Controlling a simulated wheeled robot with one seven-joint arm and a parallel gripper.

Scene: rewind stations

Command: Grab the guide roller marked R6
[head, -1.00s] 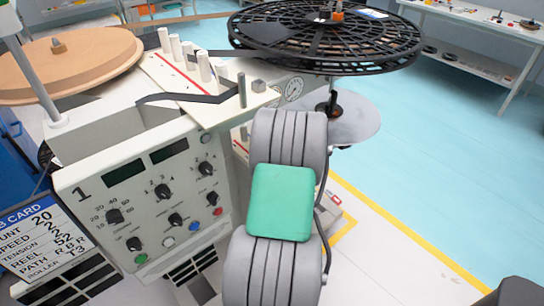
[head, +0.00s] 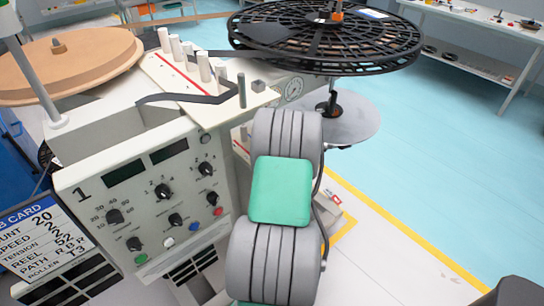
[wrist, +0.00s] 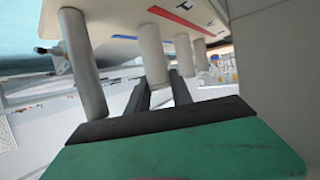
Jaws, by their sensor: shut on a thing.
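Several white guide rollers (head: 204,67) stand in a row along the red line on the machine's white deck, with a thinner grey metal post (head: 242,91) at the near end. In the wrist view the deck is at the top and the rollers point downward. My gripper (wrist: 160,84) has its two dark fingers at the free end of a white roller (wrist: 150,50), the one beside the grey post (wrist: 82,62), and is shut on it. No R6 mark is legible on it. In the head view my gripper cannot be made out.
A black tape runs over the deck by the rollers. A large black reel (head: 325,40) is behind, and a tan wooden disc (head: 60,65) is at left. The control panel (head: 150,200) faces front. Blue floor at right is open.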

